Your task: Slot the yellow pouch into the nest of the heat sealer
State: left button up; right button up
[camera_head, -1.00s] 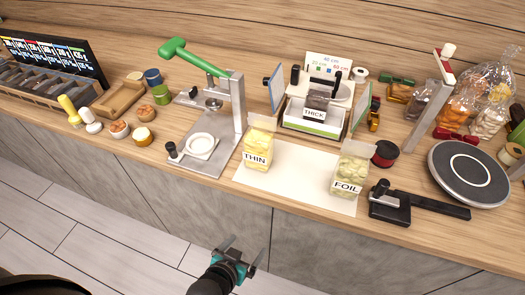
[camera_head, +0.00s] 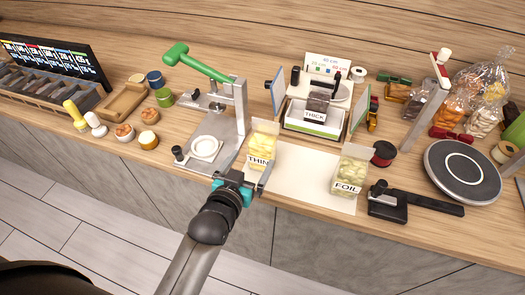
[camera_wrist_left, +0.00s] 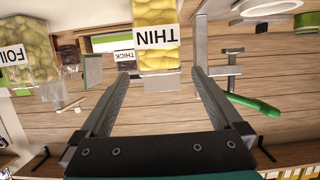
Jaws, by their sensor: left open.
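The yellow pouch labelled THIN (camera_head: 263,139) stands on the pale mat (camera_head: 290,186) at its left end; its lower part is partly hidden by my left gripper (camera_head: 243,174). That gripper is open at the counter's front edge, just in front of the pouch. In the left wrist view the pouch (camera_wrist_left: 156,14) shows upside down, beyond the gap between the open fingers (camera_wrist_left: 160,74), with nothing held. A paler yellow-green pouch labelled FOIL (camera_head: 351,172) stands at the mat's right end. A device that looks like the heat sealer (camera_head: 312,128) stands behind the mat, with a dark pouch labelled THICK (camera_head: 316,106) in it. My right gripper is not in view.
A green-handled press (camera_head: 240,110) stands close left of the yellow pouch. A blue panel (camera_head: 276,90) and a green panel (camera_head: 360,108) flank the sealer. A black hand tool (camera_head: 388,205) and a round turntable (camera_head: 462,172) lie right. The mat's middle is clear.

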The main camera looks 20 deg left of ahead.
aim_at(262, 144)
pick_arm(q)
jog(key=shift+b+x, duration=0.35)
jog(key=shift+x, duration=4.05)
jog(key=shift+r, duration=0.1)
jog(key=c, duration=1.2)
